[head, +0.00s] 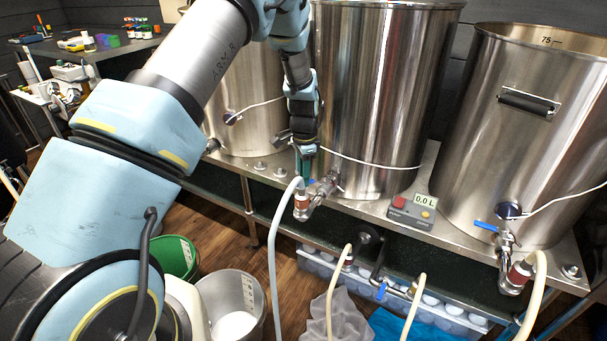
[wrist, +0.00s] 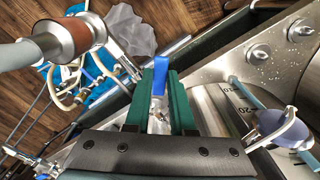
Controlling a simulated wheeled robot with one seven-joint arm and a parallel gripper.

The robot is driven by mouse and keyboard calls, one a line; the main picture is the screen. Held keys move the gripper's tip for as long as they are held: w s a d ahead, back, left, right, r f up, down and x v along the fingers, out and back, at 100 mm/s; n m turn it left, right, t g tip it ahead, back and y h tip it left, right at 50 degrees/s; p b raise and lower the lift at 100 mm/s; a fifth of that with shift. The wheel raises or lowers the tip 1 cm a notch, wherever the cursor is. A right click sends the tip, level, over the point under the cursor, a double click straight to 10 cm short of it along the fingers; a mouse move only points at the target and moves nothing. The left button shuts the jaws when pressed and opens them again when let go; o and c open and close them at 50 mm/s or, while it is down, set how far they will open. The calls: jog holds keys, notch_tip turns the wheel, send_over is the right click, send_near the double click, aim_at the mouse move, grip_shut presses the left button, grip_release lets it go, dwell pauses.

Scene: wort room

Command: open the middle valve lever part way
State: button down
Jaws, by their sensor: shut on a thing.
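The middle valve (head: 323,190) is a metal tap low on the front of the middle steel kettle (head: 370,95), with a brown-red fitting and a pale hose. Its blue lever (wrist: 161,72) shows in the wrist view between the green fingers of my gripper (wrist: 160,95). My gripper is shut on this lever. In the head view my gripper (head: 305,165) reaches down to the valve from above, and its fingers hide most of the lever. How far the lever is turned is hard to tell. A small meter (head: 411,212) beside the kettle reads 0.0 L.
The right kettle (head: 535,130) has its own valve with a blue lever (head: 487,226). Another blue lever (head: 381,290) sits below the bench. A white bucket (head: 232,300) and a green bucket (head: 176,258) stand on the floor. Pale hoses hang in front of the bench.

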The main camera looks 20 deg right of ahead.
jog(key=shift+s, duration=0.1)
dwell(0.4)
jog(key=c, duration=0.8)
grip_release()
jog(key=shift+o, duration=0.2)
notch_tip(320, 180, up, 11)
jog(key=b, duration=0.1)
jog(key=shift+f, duration=0.1)
